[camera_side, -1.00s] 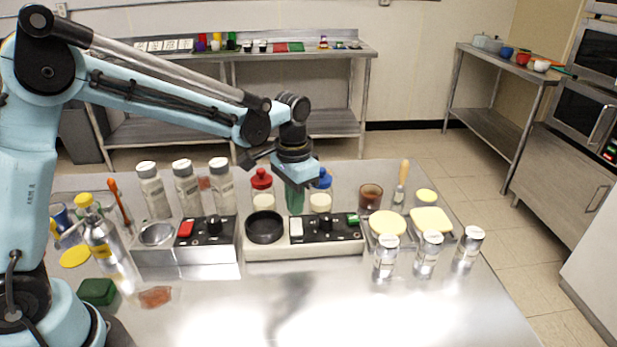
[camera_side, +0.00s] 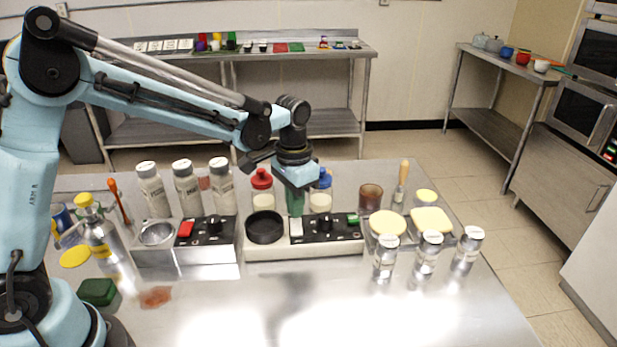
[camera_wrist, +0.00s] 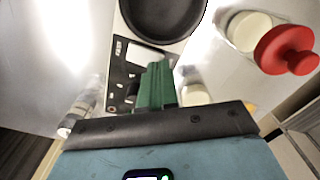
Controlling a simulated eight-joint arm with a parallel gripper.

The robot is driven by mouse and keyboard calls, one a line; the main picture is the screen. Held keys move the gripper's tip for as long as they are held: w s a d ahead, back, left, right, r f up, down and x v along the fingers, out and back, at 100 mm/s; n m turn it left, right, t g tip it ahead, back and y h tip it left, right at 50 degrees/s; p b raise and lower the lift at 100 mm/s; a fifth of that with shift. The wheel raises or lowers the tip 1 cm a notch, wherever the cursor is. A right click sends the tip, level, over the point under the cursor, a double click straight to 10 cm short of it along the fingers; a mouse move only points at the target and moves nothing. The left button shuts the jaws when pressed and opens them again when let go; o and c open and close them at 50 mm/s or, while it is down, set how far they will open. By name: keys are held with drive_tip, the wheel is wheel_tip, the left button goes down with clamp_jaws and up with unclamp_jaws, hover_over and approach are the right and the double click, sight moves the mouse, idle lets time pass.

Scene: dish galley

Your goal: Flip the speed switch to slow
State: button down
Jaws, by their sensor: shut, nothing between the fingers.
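My gripper (camera_side: 295,205) has green fingers, shut and empty, pointing down at the left end of the right-hand unit's black control panel (camera_side: 325,232). A white rocker (camera_side: 296,227) sits there, just below the fingertips in the side view; contact cannot be told. The panel also carries a black knob (camera_side: 325,224) and a green rocker (camera_side: 353,220). In the wrist view the shut fingers (camera_wrist: 155,85) cover part of the panel (camera_wrist: 125,76). The labels are too small to read, so I cannot tell which control is the speed switch or its setting.
A black round dish (camera_side: 265,228) is left of the panel. A second unit with a red rocker (camera_side: 186,229) stands further left. Several shakers stand front right. The front table (camera_side: 230,310) is mostly clear.

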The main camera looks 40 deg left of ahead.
drive_tip(key=shift+f, duration=0.65)
idle(0.3)
drive_tip(key=shift+r, duration=3.55)
drive_tip(key=s+a+r+n+t, duration=0.1)
drive_tip(key=s+a+t, duration=0.1)
drive_tip(key=s, duration=0.5)
drive_tip(key=s+a+r+n+t, duration=0.1)
drive_tip(key=s+a+n+t, duration=0.1)
drive_tip(key=s+t, duration=0.3)
drive_tip(key=shift+s+a, duration=0.25)
drive_tip(key=shift+s, duration=0.95)
